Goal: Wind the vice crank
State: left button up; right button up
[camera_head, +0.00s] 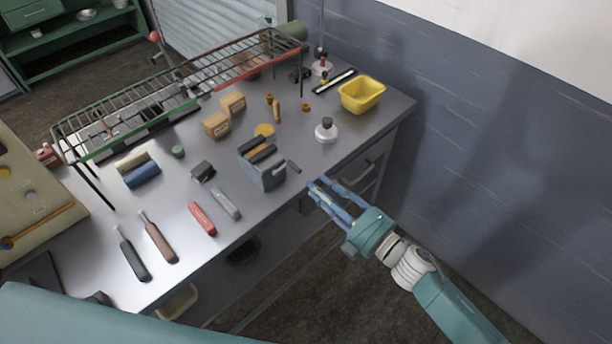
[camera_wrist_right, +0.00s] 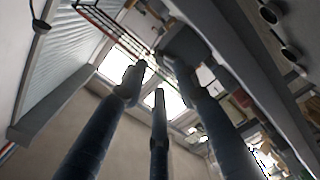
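The vice (camera_head: 262,170) is a grey-blue block with dark jaws at the front edge of the metal workbench. Its crank (camera_head: 287,167) sticks out on the right side and ends in a dark grip. My right gripper (camera_head: 318,189) is in front of the bench edge, to the right of and nearer than the crank, apart from it. Its blue fingers point toward the vice and are spread with nothing between them. The right wrist view shows the three fingers (camera_wrist_right: 155,80) apart and empty. A dark grey block (camera_wrist_right: 187,48) beyond them may be the vice. My left gripper is not visible.
On the bench (camera_head: 270,210) lie a grey tool (camera_head: 226,203) and a red tool (camera_head: 202,218) near the vice. A white flask (camera_head: 326,131) and a yellow bin (camera_head: 362,94) stand to the right. A wire rack (camera_head: 190,85) spans the back. Floor in front is clear.

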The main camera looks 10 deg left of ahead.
jog(key=shift+v, duration=1.4)
jog(key=shift+f, duration=0.1)
jog(key=w+d+f+m+t+h+b, duration=0.1)
jog(key=d+f+m+h, duration=0.35)
jog(key=f, duration=0.55)
jog(key=d+f+m+h+b, duration=0.1)
jog(key=d+f+m+h, duration=0.25)
jog(key=d+f, duration=0.45)
jog(key=s+d+f+m+g+h+b, duration=0.1)
jog(key=s+d+f+m, duration=0.25)
jog(key=f, duration=0.55)
jog(key=s+d+f+m+g+h, duration=0.1)
jog(key=s+d+f+m+h, duration=0.2)
jog(key=f, duration=0.6)
jog(key=s+d+f+m+g+h+b, duration=0.1)
jog(key=s+d+f+m+g, duration=0.1)
jog(key=s+f, duration=0.5)
jog(key=s+d+f+m+g, duration=0.25)
jog(key=s+f, duration=0.25)
jog(key=s, duration=0.4)
jog(key=s+f+m+g, duration=0.1)
jog(key=s+f+g, duration=0.1)
jog(key=s, duration=0.8)
jog(key=s+d+f+m+g+h+b, duration=0.1)
jog(key=s+f, duration=0.4)
jog(key=s, duration=0.6)
jog(key=shift+s+d+f+m+g, duration=0.2)
jog(key=shift+d+f+m+g, duration=0.1)
jog(key=shift+m+g, duration=0.4)
